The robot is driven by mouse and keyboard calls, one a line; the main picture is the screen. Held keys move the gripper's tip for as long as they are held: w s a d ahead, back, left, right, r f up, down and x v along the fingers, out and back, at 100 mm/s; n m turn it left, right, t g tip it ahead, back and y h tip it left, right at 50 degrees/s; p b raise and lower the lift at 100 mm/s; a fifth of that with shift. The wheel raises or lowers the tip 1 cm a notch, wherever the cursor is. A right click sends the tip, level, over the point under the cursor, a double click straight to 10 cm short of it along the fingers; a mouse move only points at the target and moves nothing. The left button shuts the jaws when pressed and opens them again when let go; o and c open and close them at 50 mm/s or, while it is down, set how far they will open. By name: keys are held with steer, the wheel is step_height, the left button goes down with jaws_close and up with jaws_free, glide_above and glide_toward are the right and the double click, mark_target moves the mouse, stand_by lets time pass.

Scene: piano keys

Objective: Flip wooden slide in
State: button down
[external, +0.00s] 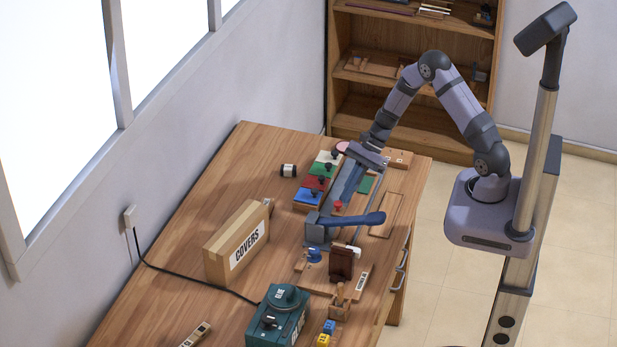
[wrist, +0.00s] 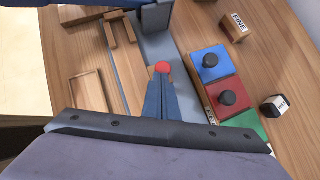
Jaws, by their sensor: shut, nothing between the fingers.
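My gripper (wrist: 161,82) is shut with nothing between its fingers. Its blue-grey fingers point down at a red round knob (wrist: 162,68), with the tips just beside it in the wrist view; I cannot tell whether they touch it. The red knob (external: 338,205) also shows in the external view, just below my gripper (external: 341,198). A long wooden strip (wrist: 127,72), possibly the wooden slide, lies along a grey metal track (wrist: 158,45). Part of the strip and track is hidden under my fingers and wrist.
A blue-handled lever (external: 355,219) on a grey block stands in front of my gripper. Coloured blocks with black knobs, such as the blue one (wrist: 210,63), line one side. A shallow wooden frame (wrist: 87,92) lies opposite. The COVERS box (external: 237,243) stands farther left.

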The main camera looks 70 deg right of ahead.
steer(key=shift+s+a, duration=0.1)
steer(key=shift+a, duration=0.5)
steer(key=shift+s+d+r, duration=0.1)
steer(key=shift+s+d, duration=0.05)
steer(key=shift+d, duration=0.3)
steer(key=d, duration=0.1)
steer(key=s+d, duration=0.1)
steer(key=d+r+p, duration=0.1)
steer(key=shift+s+d, duration=0.2)
steer(key=shift+s, duration=0.05)
steer(key=b+v, duration=0.1)
steer(key=v, duration=0.8)
steer(key=shift+r+b, duration=0.15)
steer(key=shift+b, duration=0.25)
steer(key=shift+s, duration=0.1)
